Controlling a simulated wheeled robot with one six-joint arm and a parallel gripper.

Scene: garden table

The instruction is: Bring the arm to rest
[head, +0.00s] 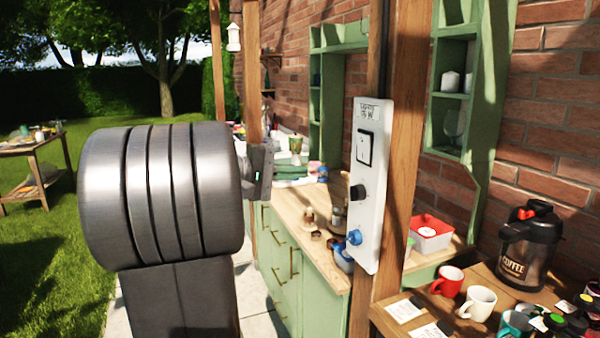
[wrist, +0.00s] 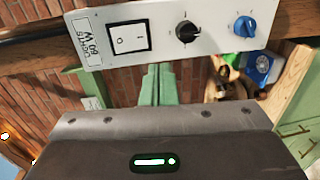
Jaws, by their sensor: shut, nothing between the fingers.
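My gripper (head: 259,172) shows in the head view as a small grey housing with a green light, just past the big grey cylinder of my arm. Its dark grey housing (wrist: 160,140) fills the bottom of the wrist view, with a lit green bar. The fingertips cannot be made out in either view. My gripper is shut and empty. It is apart from the white switch panel (head: 369,185), which is fixed to a wooden post to its right. The panel (wrist: 205,38) also crosses the top of the wrist view, with a rocker switch, a black knob and a blue knob.
A green cabinet with a wooden counter (head: 300,205) runs along the brick wall, holding jars and a red-and-white box (head: 430,236). At lower right, a wooden table holds mugs (head: 478,303) and a coffee flask (head: 528,250). Open grass (head: 45,275) lies to the left.

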